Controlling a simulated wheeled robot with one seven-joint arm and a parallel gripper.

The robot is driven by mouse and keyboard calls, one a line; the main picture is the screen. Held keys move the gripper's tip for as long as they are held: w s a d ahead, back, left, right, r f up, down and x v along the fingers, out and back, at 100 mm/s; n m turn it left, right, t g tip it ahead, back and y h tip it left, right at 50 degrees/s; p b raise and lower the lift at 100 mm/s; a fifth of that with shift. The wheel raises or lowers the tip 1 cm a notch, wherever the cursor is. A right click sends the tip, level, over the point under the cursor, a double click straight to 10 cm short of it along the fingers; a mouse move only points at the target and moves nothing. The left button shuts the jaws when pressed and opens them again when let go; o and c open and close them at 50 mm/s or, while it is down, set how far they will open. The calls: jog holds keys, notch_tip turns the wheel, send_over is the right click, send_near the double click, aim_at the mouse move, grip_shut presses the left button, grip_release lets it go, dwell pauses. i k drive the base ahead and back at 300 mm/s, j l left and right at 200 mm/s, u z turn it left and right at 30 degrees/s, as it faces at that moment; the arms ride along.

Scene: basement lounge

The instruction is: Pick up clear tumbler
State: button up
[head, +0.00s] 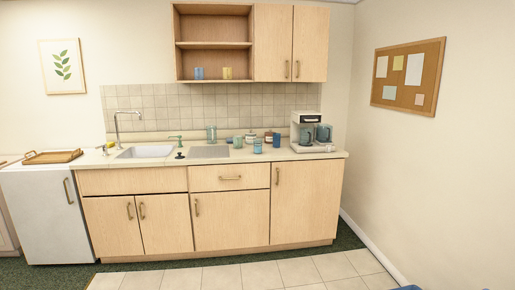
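A tall, see-through, faintly green glass (211,134) stands at the back of the counter, behind the metal sink plate; it looks like the clear tumbler, but it is small in the picture. A blue tumbler (257,146) stands near the counter's front edge. Another blue tumbler (276,140) and a bluish cup (238,142) stand close by. I cannot tell for certain which of these glasses is clear. My gripper is not in view.
The counter (313,154) runs along the back wall. A coffee maker (306,130) stands at its right end, with small jars (251,137) to its left. The sink (147,151) is at left. An open shelf (213,46) hangs above. The floor in front is clear.

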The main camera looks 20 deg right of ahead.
aim_at(258, 142)
jog(key=i+j, duration=0.2)
jog(key=i, duration=0.35)
jog(key=i+j, duration=0.2)
jog(key=i, duration=0.35)
jog(key=i+j, duration=0.2)
jog(key=i, duration=0.35)
jog(key=i+j, duration=0.15)
jog(key=i, duration=0.4)
jog(key=i+j, duration=0.2)
jog(key=i, duration=0.35)
jog(key=i+j, duration=0.2)
jog(key=i, duration=0.35)
jog(key=i+j, duration=0.2)
jog(key=i, duration=0.35)
jog(key=z, duration=1.3)
jog(key=i+j+z, duration=0.1)
jog(key=i+j, duration=0.15)
jog(key=i+j+z, duration=0.1)
jog(key=j, duration=0.3)
jog(key=i+j+z, duration=0.1)
jog(key=i+j, duration=0.45)
jog(key=j, duration=0.2)
jog(key=i+l, duration=0.1)
jog(key=z, duration=0.05)
